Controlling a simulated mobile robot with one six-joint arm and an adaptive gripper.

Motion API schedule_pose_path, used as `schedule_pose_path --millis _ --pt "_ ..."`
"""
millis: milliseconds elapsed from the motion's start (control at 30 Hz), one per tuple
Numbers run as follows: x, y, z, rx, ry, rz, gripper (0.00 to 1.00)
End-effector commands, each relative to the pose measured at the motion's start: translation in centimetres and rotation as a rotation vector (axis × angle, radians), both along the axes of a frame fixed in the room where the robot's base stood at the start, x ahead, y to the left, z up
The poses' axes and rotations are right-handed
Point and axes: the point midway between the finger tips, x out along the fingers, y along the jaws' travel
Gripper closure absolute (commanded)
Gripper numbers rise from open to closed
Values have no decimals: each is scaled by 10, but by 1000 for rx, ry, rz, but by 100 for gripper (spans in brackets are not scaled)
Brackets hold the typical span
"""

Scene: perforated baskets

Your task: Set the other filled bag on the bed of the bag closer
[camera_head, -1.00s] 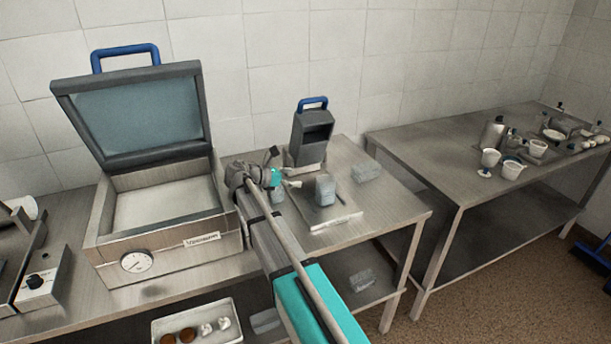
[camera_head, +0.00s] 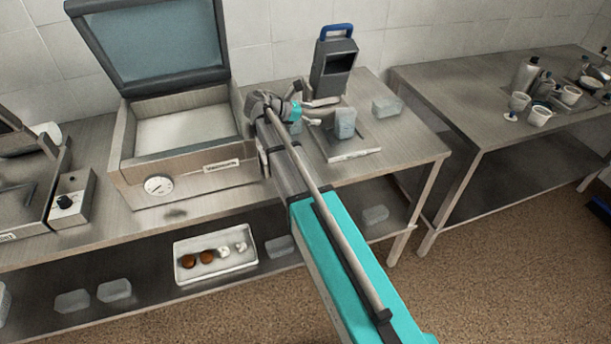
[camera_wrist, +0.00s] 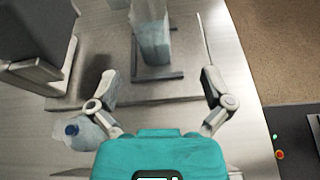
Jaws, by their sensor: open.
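The bag closer (camera_head: 334,68) is a dark upright unit with a blue handle. Its flat bed plate (camera_head: 356,152) lies before it. A pale blue-grey filled bag (camera_head: 345,122) stands upright on the plate; in the wrist view it (camera_wrist: 151,38) rises from a dark bracket. My gripper (camera_head: 324,111) is open and empty, level with this bag, its fingers pointing toward it. In the wrist view the spread fingers (camera_wrist: 161,88) are short of the bag. Another pale bag (camera_head: 387,106) lies on the table to the right. A pale bag-like thing with a blue spot (camera_wrist: 82,132) is beside my left finger.
An open vacuum chamber (camera_head: 190,175) with a raised lid stands to the left of my arm. The lower shelf holds a white tray (camera_head: 216,268) and several pale packs. A second table (camera_head: 480,110) with cups and bottles is at the right.

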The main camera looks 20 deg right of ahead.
Motion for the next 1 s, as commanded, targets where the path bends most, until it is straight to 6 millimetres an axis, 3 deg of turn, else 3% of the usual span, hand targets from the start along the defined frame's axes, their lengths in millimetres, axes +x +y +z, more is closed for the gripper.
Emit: schedule_pose_path --millis 267,600,800,1000 --pt "-66 5 -45 279 -277 -173 0" --pt "-156 42 -97 678 -644 -617 0" --pt "-205 73 -114 856 -789 -953 0" --pt "-235 98 -118 950 -856 -1217 0"
